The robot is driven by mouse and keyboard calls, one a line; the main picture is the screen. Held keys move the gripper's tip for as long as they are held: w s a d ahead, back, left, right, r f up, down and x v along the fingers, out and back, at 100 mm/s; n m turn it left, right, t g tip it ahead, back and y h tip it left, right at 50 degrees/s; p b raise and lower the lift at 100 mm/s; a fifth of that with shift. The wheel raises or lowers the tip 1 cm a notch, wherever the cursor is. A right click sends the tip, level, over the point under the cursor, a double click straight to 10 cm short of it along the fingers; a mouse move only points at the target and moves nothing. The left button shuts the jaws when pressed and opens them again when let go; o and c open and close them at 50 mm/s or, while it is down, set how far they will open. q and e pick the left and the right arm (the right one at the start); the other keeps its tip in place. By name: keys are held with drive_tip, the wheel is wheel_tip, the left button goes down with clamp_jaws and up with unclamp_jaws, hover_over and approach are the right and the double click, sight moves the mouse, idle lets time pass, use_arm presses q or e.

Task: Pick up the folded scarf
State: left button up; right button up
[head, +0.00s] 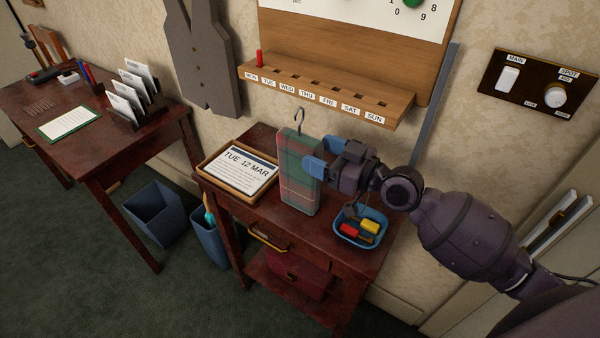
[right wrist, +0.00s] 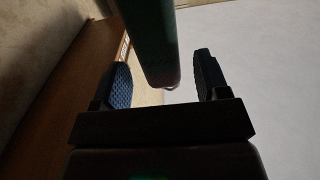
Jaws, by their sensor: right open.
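The folded scarf (head: 298,180) is a green and red plaid slab with a grey hook on top. It is upright over the small dark red side table (head: 345,262); I cannot tell whether its base rests on the top. My right gripper (head: 324,156) comes in from the right at its upper right side, blue fingers pointing toward it. In the right wrist view, the dark scarf (right wrist: 150,40) shows ahead, between the lines of the two open fingers (right wrist: 163,80), with gaps on both sides. My left gripper is not in view.
A framed date card (head: 240,168) lies left of the scarf. A blue tray (head: 345,238) with red and yellow items sits in front of it, below my gripper. A wooden weekday peg shelf (head: 325,95) juts from the wall above. A desk (head: 100,140) stands left.

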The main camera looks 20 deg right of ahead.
sight(306, 146)
drive_tip(key=shift+x, duration=1.95)
drive_tip(key=shift+s+r, duration=0.1)
drive_tip(key=c, duration=1.1)
clamp_jaws()
drive_tip(key=shift+r, duration=0.15)
